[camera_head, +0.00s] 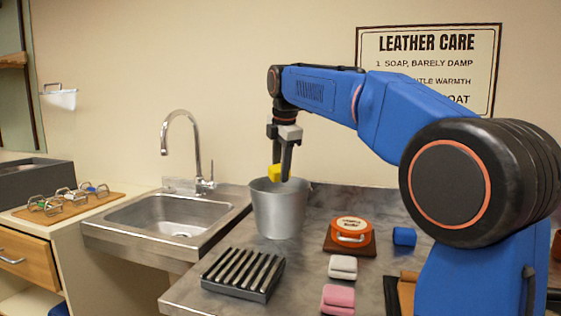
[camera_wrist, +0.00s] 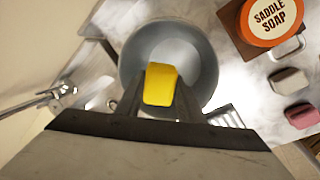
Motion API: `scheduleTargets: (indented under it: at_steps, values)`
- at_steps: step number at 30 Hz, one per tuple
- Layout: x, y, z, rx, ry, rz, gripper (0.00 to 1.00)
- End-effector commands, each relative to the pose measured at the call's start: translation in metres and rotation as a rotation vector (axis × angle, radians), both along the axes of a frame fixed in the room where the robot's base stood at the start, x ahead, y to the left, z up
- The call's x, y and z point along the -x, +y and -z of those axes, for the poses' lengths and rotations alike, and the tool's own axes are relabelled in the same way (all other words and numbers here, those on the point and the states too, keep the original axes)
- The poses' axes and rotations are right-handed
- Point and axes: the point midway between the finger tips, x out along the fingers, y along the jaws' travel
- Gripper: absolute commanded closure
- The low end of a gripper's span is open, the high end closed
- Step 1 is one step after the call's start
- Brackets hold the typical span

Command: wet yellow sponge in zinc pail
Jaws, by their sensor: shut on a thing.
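The yellow sponge (camera_head: 276,173) is held between the fingers of my gripper (camera_head: 281,172), which is shut on it. In the head view the sponge is at about the height of the pail's rim, near its back. In the wrist view the sponge (camera_wrist: 160,84) shows between the dark fingertips, with the opening of the zinc pail (camera_wrist: 200,52) behind it. The zinc pail (camera_head: 279,212) stands upright on the grey counter. The pail's inner bottom is partly hidden by the sponge and fingers. I cannot tell whether the sponge is wet.
A steel sink (camera_head: 165,216) with a tall faucet (camera_head: 196,150) is left of the pail. In front stands a dark slatted rack (camera_head: 243,275). To the right are an orange saddle soap tin (camera_head: 352,230), a blue block (camera_head: 404,236), a whitish block (camera_head: 342,267) and a pink block (camera_head: 338,299).

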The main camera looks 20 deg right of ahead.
Motion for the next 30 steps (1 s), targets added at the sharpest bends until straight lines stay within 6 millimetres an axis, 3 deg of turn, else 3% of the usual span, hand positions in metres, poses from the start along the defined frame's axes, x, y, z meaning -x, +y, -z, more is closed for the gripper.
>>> scheduleTargets:
  at_steps: [15, 30]
  values:
    - [0.000, 0.000, 0.036, 0.000, 0.000, 0.000, 0.83]
    - [0.000, 0.000, 0.041, 0.000, -0.001, 0.000, 0.83]
